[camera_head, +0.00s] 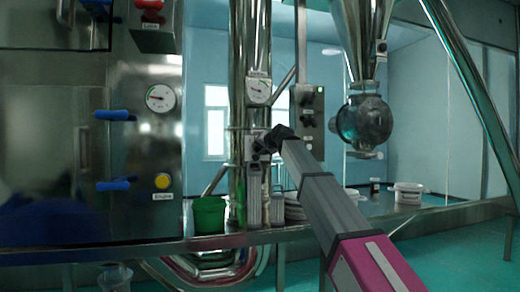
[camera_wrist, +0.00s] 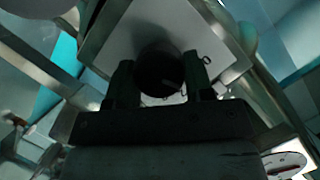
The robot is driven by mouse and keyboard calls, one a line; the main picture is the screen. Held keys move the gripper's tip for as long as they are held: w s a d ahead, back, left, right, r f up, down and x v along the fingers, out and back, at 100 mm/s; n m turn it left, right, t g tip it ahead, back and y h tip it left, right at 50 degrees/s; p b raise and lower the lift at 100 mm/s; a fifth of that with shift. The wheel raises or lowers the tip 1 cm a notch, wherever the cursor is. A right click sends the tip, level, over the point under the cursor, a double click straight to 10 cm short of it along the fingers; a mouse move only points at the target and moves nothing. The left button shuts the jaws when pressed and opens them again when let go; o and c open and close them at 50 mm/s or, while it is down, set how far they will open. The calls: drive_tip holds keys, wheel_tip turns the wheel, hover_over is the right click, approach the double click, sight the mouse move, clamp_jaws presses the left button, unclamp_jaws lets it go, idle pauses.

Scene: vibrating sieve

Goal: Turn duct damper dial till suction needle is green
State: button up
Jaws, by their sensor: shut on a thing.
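The duct damper dial is a dark round knob (camera_wrist: 158,70) on a pale square plate (camera_wrist: 125,35) in the wrist view. My gripper (camera_wrist: 160,78) has one finger on each side of the knob and is shut on it. In the head view my gripper (camera_head: 266,143) reaches the plate on the shiny vertical duct (camera_head: 238,60) and mostly hides the dial. A round white gauge (camera_head: 258,91) sits on the duct just above the dial. Its needle is too small to read against any green zone. Part of a gauge face (camera_wrist: 286,163) shows at the wrist view's lower right.
A second gauge (camera_head: 160,97) and blue handles (camera_head: 115,115) are on the steel cabinet at left. A black-knobbed control box (camera_head: 307,118) stands just right of the duct. A green bucket (camera_head: 209,215) and metal canisters (camera_head: 254,198) stand on the bench (camera_head: 225,240) below.

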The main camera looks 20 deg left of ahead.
drive_tip(key=shift+m+y, duration=0.3)
idle(0.4)
drive_tip(key=o, duration=0.9)
drive_tip(key=shift+d, duration=0.1)
drive_tip(key=v, duration=1)
drive_tip(key=shift+s+d+r, duration=0.15)
drive_tip(key=shift+s+d, duration=0.1)
